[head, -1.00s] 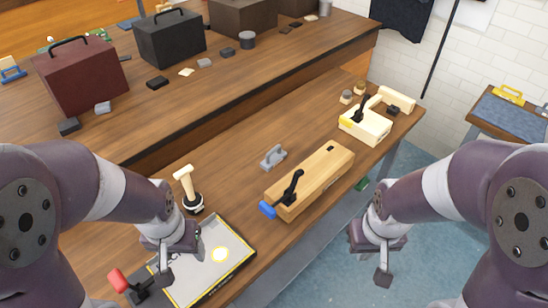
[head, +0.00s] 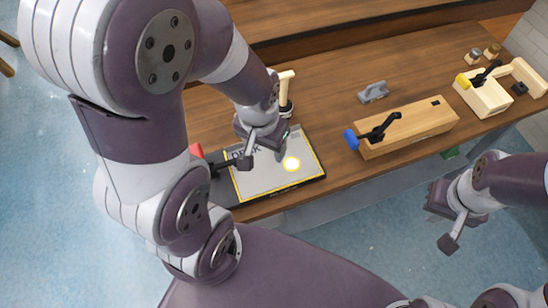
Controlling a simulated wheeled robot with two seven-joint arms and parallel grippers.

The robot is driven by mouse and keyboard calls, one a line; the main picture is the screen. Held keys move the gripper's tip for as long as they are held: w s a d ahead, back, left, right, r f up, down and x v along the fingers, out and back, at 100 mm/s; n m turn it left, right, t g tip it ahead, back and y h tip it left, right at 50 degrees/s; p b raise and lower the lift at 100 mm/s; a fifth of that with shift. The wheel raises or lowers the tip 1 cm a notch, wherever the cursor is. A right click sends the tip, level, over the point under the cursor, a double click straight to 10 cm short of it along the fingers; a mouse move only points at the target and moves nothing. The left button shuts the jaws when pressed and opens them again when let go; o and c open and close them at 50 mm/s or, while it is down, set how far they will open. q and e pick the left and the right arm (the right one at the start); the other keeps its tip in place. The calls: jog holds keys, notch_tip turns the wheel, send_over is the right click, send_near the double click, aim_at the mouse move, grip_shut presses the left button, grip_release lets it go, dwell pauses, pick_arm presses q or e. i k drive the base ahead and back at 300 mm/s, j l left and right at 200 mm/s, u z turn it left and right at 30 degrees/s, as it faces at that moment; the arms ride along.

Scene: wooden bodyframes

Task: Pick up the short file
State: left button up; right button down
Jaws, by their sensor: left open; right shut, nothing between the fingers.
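I cannot pick out a short file for certain in the head view. A grey tray-like board with a yellow border (head: 307,168) lies at the table's front left and has a bright yellow spot on it. My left gripper (head: 263,154) is open above the board's left part and hides some of it. A pale-handled tool (head: 286,84) stands upright just behind this gripper, partly covered. My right gripper (head: 449,240) is shut and empty, hanging over the floor in front of the table.
A wooden block with a blue-handled black clamp (head: 408,128) lies right of the board. A grey tool (head: 373,92) sits behind it. A pale block with a clamp (head: 483,95) is farther right. A red-handled clamp (head: 196,150) is at the board's left. Bare tabletop (head: 325,105) lies between.

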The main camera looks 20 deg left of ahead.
aim_at(377, 91)
jog(key=i+l+z, duration=0.3)
jog(key=i+l, duration=0.15)
jog(key=i+l+z, duration=0.3)
jog(key=i, duration=0.25)
